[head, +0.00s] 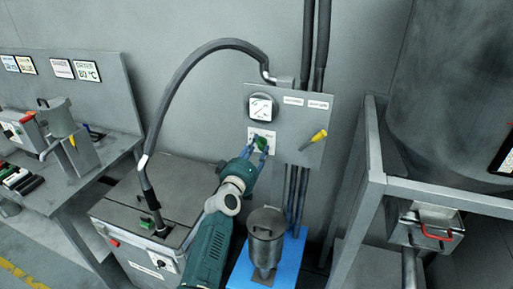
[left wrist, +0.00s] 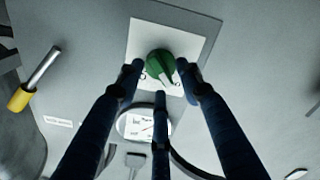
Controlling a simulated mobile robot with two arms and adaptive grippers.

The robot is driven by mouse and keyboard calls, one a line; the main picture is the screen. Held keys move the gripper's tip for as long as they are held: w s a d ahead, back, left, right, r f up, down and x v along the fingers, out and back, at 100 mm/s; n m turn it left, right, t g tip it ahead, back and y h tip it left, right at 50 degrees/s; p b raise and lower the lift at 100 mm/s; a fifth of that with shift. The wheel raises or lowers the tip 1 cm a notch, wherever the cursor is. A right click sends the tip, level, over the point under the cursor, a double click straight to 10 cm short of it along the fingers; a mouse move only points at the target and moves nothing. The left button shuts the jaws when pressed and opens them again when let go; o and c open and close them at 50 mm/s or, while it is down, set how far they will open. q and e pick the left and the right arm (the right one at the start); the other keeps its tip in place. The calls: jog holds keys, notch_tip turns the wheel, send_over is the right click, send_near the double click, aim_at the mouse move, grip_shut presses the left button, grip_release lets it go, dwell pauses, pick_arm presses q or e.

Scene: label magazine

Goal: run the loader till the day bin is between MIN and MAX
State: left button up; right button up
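A green knob (head: 260,143) sits on a white plate on the grey wall panel (head: 312,150). It also shows in the left wrist view (left wrist: 160,64), its pointer line towards the lower right. My left gripper (head: 259,146) is at the knob, fingers on either side; in the left wrist view small gaps show between fingertips and knob, and contact is unclear. A round white gauge (head: 261,108) is above the knob; its reading is too small to tell. A grey lidded canister (head: 266,236) stands on a blue stand. I cannot tell which container is the day bin. My right gripper is not in view.
A yellow-handled lever (head: 315,139) juts from the panel right of the knob. A grey cabinet with a hose (head: 190,62) stands left. A workbench (head: 86,176) is farther left. A large tank (head: 455,85) on a metal frame (head: 372,170) stands right.

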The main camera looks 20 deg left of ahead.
pick_arm(q)
jog(key=shift+c, duration=0.5)
jog(key=c, duration=0.8)
grip_shut()
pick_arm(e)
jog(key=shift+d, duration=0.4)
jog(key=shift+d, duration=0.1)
